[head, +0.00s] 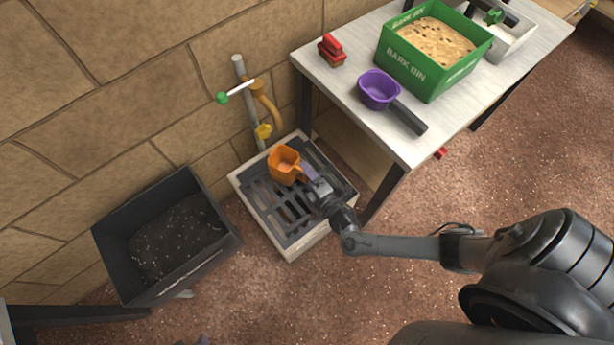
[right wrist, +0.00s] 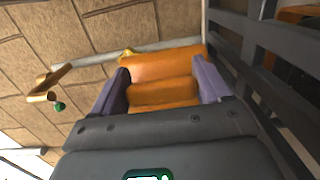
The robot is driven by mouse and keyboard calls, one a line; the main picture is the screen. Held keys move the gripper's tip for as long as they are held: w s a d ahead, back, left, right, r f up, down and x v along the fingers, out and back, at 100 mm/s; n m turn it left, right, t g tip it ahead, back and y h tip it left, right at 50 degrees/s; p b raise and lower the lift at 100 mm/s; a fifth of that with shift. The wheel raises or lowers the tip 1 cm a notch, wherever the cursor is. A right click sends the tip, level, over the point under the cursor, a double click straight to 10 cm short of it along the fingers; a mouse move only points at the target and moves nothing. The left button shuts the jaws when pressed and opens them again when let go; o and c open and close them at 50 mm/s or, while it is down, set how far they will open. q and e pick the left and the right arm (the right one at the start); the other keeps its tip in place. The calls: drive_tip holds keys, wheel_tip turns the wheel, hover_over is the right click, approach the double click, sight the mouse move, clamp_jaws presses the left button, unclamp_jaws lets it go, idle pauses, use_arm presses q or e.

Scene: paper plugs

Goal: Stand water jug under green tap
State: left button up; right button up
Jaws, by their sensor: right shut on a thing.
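The orange water jug (head: 283,166) is over the slatted drain grate (head: 268,205) at the foot of the tap post. It looks roughly upright; I cannot tell whether its base touches the slats. My right gripper (head: 306,174) is shut on the jug from the right; its purple fingers also flank the orange part (right wrist: 163,92) in the right wrist view. The green tap handle (head: 222,98) is on a pale lever by the brass spout (head: 268,105), above and left of the jug. A yellow tap handle (head: 263,131) sits lower, closer to the jug. My left gripper is not in view.
A black bin (head: 215,252) of dark soil stands left of the grate. The bench (head: 400,140) at the right holds a purple scoop (head: 378,88), a red brush (head: 331,50) and a green bark bin (head: 425,78). The stone wall (head: 130,80) is close behind the tap.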

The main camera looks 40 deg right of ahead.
drive_tip(key=shift+s+f+b, duration=0.15)
drive_tip(key=shift+f+b, duration=0.2)
drive_tip(key=shift+f, duration=0.6)
drive_tip(key=shift+r, duration=0.1)
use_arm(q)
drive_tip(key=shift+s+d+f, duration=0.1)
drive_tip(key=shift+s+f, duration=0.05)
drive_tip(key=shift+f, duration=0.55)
use_arm(e)
drive_tip(key=shift+f, duration=0.25)
drive_tip(key=o, duration=0.8)
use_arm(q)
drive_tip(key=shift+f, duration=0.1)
use_arm(e)
drive_tip(key=shift+o, duration=1.1)
drive_tip(key=shift+r, duration=0.15)
